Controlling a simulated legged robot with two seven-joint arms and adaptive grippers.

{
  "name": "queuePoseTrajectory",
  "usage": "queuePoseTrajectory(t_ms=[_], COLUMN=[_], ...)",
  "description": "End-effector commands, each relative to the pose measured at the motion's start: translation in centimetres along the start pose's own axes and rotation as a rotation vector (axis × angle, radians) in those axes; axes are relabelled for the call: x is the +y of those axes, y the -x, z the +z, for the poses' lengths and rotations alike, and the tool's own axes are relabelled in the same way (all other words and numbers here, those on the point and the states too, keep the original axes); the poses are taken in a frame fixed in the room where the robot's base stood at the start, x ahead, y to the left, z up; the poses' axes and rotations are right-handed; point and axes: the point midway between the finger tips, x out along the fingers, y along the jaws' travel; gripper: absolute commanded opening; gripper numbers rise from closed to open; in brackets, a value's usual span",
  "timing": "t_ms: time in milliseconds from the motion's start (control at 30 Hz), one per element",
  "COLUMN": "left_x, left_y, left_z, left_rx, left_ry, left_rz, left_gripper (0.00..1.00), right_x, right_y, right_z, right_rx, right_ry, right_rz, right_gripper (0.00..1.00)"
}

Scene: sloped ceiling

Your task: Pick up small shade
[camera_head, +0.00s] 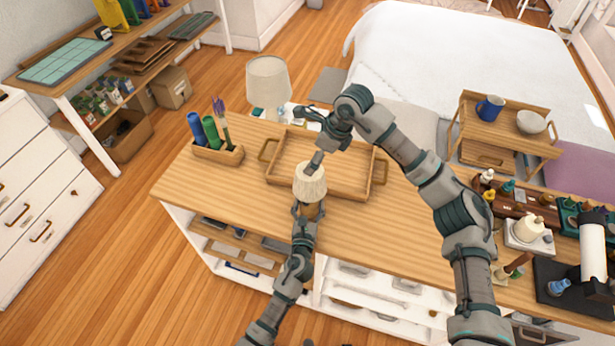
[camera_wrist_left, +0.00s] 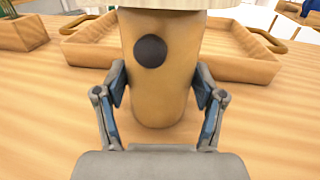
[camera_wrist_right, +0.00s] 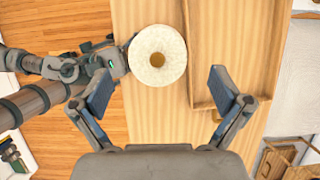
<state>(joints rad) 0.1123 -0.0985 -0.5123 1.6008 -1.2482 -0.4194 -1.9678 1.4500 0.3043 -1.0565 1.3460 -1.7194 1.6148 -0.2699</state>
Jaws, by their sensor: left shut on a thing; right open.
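A small lamp stands on the wooden table top, with a cream shade (camera_head: 310,184) over a tan wooden base (camera_wrist_left: 158,85) that has a dark round spot. My left gripper (camera_head: 307,209) is shut on the base, one finger on each side, below the shade. In the left wrist view only the shade's lower rim (camera_wrist_left: 190,4) shows. My right gripper (camera_head: 316,155) is above the shade, open and empty. In the right wrist view the shade (camera_wrist_right: 157,55) appears from above as a pale ring with a tan centre, beyond the open fingers (camera_wrist_right: 161,88).
A wooden tray (camera_head: 345,187) lies right behind the lamp. A pen holder (camera_head: 218,154) with bottles stands to the left, and a larger lamp (camera_head: 268,82) behind. Small bottles, a black mat (camera_head: 560,285) and a paper roll (camera_head: 593,245) crowd the table's right end.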

Motion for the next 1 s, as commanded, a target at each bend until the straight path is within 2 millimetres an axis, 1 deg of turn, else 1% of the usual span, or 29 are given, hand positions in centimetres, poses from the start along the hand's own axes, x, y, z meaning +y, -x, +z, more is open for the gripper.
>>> queuePoseTrajectory(t_ms=[167,233,400,467,533,700,733,767,800,900,1000], left_x=[0.0,0.0,0.0,0.0,0.0,0.0,0.0,0.0,0.0,0.0,0.0], left_y=[0.0,0.0,0.0,0.0,0.0,0.0,0.0,0.0,0.0,0.0,0.0], left_z=[-0.1,-0.1,-0.1,-0.1,-0.2,-0.2,-0.2,-0.2,-0.2,-0.2,-0.2], left_rx=[0.003,0.003,0.003,0.003,0.003,0.003,0.003,0.003,0.003,0.003,0.003], left_ry=[0.001,0.001,0.001,0.001,0.001,0.001,0.001,0.001,0.001,0.0,0.0], left_rz=[0.0,0.0,0.0,0.0,0.0,0.001,0.001,0.001,0.001,0.001,0.001], left_gripper=[0.18,0.18,0.18,0.18,0.18,0.18,0.18,0.18,0.18,0.18,0.18], right_x=[0.1,0.3,0.6,0.6,0.5,0.5,0.5,0.5,0.5,0.5,0.5], right_y=[-1.2,-1.9,-4.7,-5.4,-5.7,-5.7,-5.7,-5.7,-5.7,-5.7,-5.8], right_z=[0.0,0.0,0.0,0.0,0.0,0.0,0.0,0.0,0.0,0.0,0.0], right_rx=[-0.001,-0.001,0.0,-0.001,-0.001,-0.001,-0.001,-0.001,-0.001,-0.001,0.0], right_ry=[0.0,0.0,-0.002,-0.001,-0.001,-0.001,-0.002,-0.002,-0.002,-0.001,-0.001], right_rz=[0.001,0.002,0.001,0.001,-0.001,-0.002,-0.002,-0.002,-0.002,-0.001,-0.001], right_gripper=[1.0,1.0,1.0,1.0,1.0,1.0,0.95,0.88,0.78,0.56,0.55])
